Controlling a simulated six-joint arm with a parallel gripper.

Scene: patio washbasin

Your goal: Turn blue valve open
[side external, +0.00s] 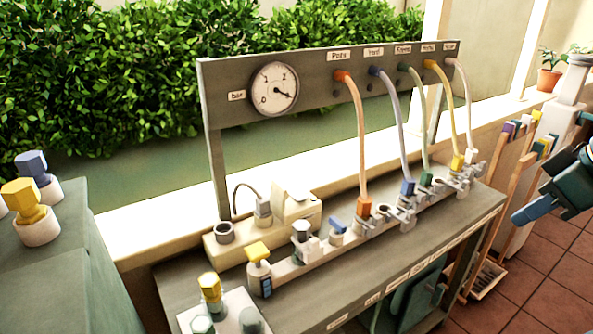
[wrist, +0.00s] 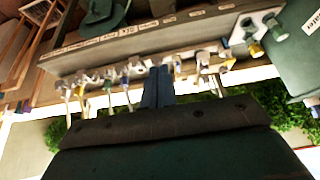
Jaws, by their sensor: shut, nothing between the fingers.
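A lavender-blue hose (side external: 393,120) runs from the upright panel down to a blue fitting (side external: 408,187) on the bench's pale manifold rail. A grey valve part (side external: 402,212) sits just in front of that fitting; whether it is open or closed is too small to tell. A separate small blue cap (side external: 337,224) stands further left on the rail. My gripper (side external: 517,218) is at the right edge, shut and empty, its blue fingers apart from the bench and all valves. In the wrist view, its fingers (wrist: 157,88) overlap part of the row of fittings and hide it.
A round gauge (side external: 274,89) is on the panel (side external: 222,80). Orange (side external: 359,140), green, yellow and white hoses also hang there. Yellow-capped fittings (side external: 258,255) stand at the front left. A wooden rack (side external: 490,205) stands between the bench and my gripper. Tiled floor is open at lower right.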

